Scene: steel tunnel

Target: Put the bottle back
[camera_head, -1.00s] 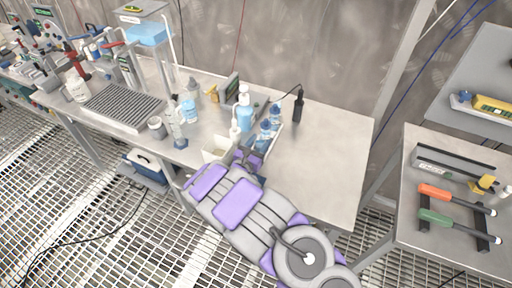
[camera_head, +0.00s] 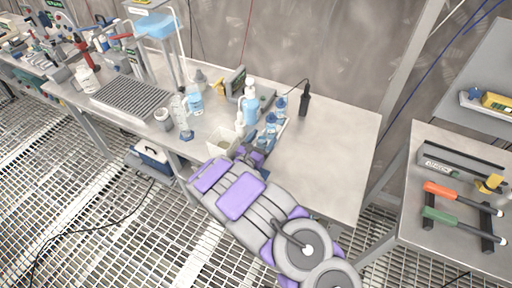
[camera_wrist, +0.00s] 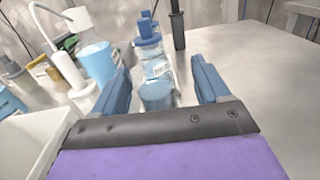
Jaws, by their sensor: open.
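Clear bottles with blue caps stand in a row on the steel bench. The nearer bottle (camera_head: 269,131) also shows in the wrist view, its blue cap (camera_wrist: 157,96) between my fingers. A farther bottle (camera_head: 281,104) stands behind it, and its blue cap (camera_wrist: 148,30) shows in the wrist view too. My gripper (camera_wrist: 160,85) is open, with one blue finger on each side of the nearer bottle's cap. I cannot tell whether either finger touches it. In the head view my gripper (camera_head: 252,155) is at the bench's front edge, partly hidden by my arm.
A light-blue bottle with a white top (camera_head: 249,109) and a white wash bottle (camera_wrist: 68,70) stand left of the row. A white bin (camera_wrist: 28,135) is at the near left. A black upright device (camera_head: 304,101) stands behind. The bench's right side (camera_head: 330,150) is clear.

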